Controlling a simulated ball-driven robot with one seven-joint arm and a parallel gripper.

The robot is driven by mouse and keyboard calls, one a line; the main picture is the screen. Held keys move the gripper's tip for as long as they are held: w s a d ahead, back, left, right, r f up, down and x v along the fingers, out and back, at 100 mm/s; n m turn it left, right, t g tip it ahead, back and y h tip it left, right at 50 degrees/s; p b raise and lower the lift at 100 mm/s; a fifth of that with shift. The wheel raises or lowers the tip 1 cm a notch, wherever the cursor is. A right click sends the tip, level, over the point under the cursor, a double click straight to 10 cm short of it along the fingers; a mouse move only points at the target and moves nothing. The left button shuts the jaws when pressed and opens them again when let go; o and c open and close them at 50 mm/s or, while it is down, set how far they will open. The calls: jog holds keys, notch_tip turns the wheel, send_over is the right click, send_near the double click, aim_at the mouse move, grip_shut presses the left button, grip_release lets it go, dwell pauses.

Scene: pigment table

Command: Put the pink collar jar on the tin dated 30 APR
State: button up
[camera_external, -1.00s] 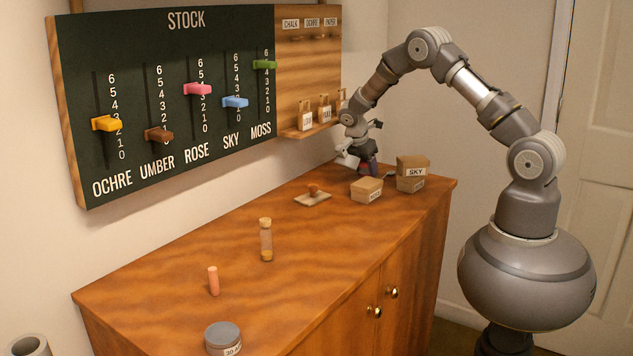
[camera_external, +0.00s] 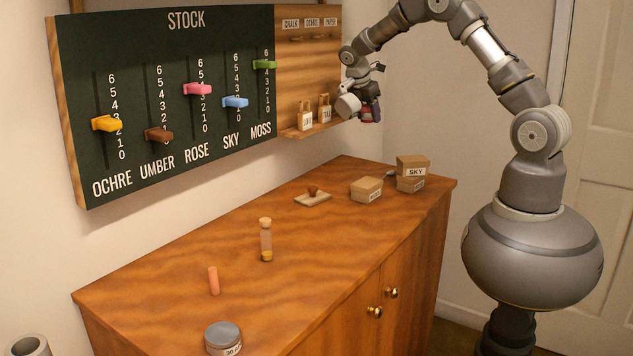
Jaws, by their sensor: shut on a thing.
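My gripper (camera_external: 366,98) is raised above the back end of the table, in front of the hook board. It is shut on a small dark jar (camera_external: 371,113) with a reddish-pink part, probably the pink collar jar; the fingers cover some of it. The jar hangs clear of the tabletop. A round grey tin (camera_external: 222,338) stands at the table's near left end, far from my gripper.
On the table (camera_external: 330,240) are a corked vial (camera_external: 266,240), a pink stick (camera_external: 213,281), a small mat (camera_external: 313,200) with a brown piece, and cardboard boxes (camera_external: 367,190) at the back right. The STOCK board (camera_external: 140,60) rises along the wall. The front right tabletop is clear.

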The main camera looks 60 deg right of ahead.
notch_tip(320, 180, up, 11)
jog(key=shift+a+r, duration=0.1)
jog(key=w+a+f+n+t+y, duration=0.15)
jog(key=a+n+t, duration=0.75)
jog(key=a, duration=2.6)
jog(key=s+a+n+g+y, duration=0.2)
jog(key=s+a+n, duration=0.35)
jog(key=a, duration=0.45)
jog(key=s+a+n+g+y, duration=0.1)
jog(key=s+a+n+g, duration=0.1)
jog(key=s+a+n, duration=0.6)
jog(key=s+a+r+n+g+y+p, duration=0.1)
jog(key=s+a+n+y, duration=0.2)
jog(key=s+a+n, duration=0.8)
jog(key=m+b, duration=0.2)
jog(key=m, duration=0.3)
send_over(212, 333)
jog(key=s+d, duration=0.2)
jog(key=shift+n, duration=0.25)
notch_tip(212, 333, down, 22)
jog(key=shift+w+a, duration=0.1)
jog(key=shift+w, duration=0.05)
jog(key=shift+w+a, duration=0.25)
jog(key=shift+a, duration=0.1)
notch_tip(212, 333, down, 4)
jog(key=shift+r+b, duration=0.2)
jog(key=shift+b, duration=0.85)
jog(key=shift+r, duration=0.1)
